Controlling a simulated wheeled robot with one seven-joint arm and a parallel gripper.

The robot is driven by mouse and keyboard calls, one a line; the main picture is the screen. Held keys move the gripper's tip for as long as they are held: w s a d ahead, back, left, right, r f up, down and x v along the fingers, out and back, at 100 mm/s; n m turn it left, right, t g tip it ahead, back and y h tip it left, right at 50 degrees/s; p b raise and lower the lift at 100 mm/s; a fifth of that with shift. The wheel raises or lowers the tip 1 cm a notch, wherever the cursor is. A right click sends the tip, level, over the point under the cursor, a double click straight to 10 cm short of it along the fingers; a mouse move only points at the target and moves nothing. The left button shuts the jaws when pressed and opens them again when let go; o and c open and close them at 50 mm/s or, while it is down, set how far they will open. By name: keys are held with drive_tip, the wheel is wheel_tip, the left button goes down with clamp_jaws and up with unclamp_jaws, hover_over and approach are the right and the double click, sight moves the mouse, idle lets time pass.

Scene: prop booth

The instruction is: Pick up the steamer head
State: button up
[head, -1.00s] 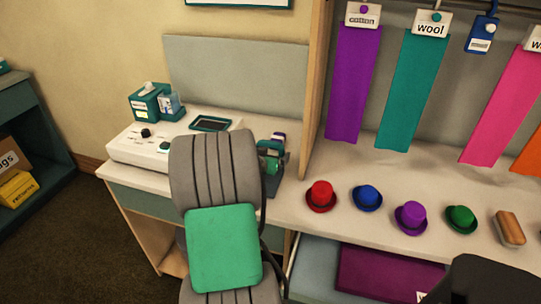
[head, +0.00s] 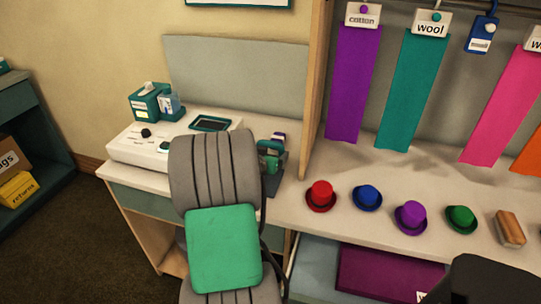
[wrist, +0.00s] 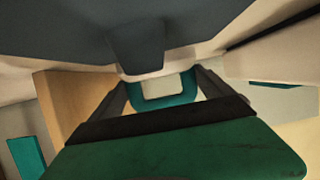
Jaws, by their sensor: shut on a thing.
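In the wrist view, my gripper (wrist: 165,85) is shut, its two dark fingers on either side of a teal, rounded-square piece with a pale middle, which I take for the steamer head (wrist: 160,103). A dark block comes down from above, close to this piece; I cannot tell whether they touch. In the head view, a small teal and dark upright group (head: 270,155) stands at the right end of the desk, partly hidden. My fingertips cannot be made out clearly there.
The desk (head: 262,125) holds a white console (head: 128,152), a dark-screened tablet (head: 210,124) and a teal tissue box (head: 147,103). To the right, a counter (head: 310,168) carries several small hats and a wooden brush (head: 509,228). Coloured cloths hang above it.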

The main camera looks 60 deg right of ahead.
drive_tip(key=shift+a+f, duration=0.15)
drive_tip(key=shift+f, duration=0.2)
